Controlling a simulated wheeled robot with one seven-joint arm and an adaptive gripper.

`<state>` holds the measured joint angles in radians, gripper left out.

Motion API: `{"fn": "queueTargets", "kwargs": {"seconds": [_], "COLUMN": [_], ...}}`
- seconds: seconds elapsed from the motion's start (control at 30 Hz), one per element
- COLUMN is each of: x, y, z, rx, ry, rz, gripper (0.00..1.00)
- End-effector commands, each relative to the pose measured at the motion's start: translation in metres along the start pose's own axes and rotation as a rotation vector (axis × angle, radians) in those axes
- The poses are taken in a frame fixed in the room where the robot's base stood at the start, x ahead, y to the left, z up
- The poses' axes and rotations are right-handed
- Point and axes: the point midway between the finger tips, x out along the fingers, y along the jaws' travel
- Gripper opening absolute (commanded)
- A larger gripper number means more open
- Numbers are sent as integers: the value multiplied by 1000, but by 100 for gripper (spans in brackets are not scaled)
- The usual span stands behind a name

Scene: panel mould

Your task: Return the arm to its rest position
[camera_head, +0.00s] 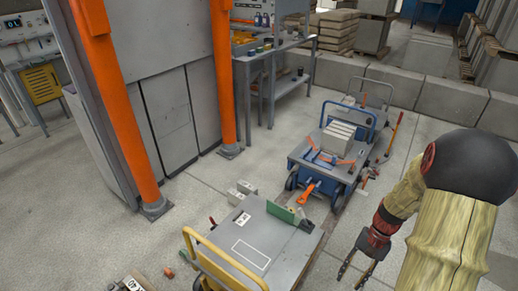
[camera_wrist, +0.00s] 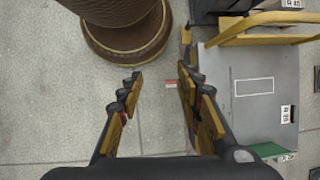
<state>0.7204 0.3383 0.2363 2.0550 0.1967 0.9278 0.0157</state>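My arm reaches in from the right edge of the head view, with a black rounded joint and yellowish links. My gripper (camera_head: 355,277) hangs low at the end of it, pointing down over the bare floor to the right of the grey cart (camera_head: 245,262). In the wrist view my gripper (camera_wrist: 162,82) has its two fingers well apart, with only floor between them. Nothing is held. The cart shows on the right of the wrist view, apart from the fingers.
The cart has a yellow handle (camera_head: 222,258), a white outlined rectangle and a green upright piece (camera_head: 284,213). A blue trolley (camera_head: 325,166) carrying grey blocks stands behind it. Orange posts (camera_head: 125,110) of a machine stand left.

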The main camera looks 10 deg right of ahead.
Motion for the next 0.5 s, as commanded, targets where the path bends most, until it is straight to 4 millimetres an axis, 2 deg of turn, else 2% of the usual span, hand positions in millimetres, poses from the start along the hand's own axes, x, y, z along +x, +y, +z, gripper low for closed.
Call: {"fn": "queueTargets", "kwargs": {"seconds": [0.03,0.2,0.5], "x": [-19,-62,-121], "y": [-9,-31,-63], "z": [14,56,136], "rx": [-48,-192,-436], "ry": [39,154,366], "rz": [22,84,156], "gripper": [35,35,35]}}
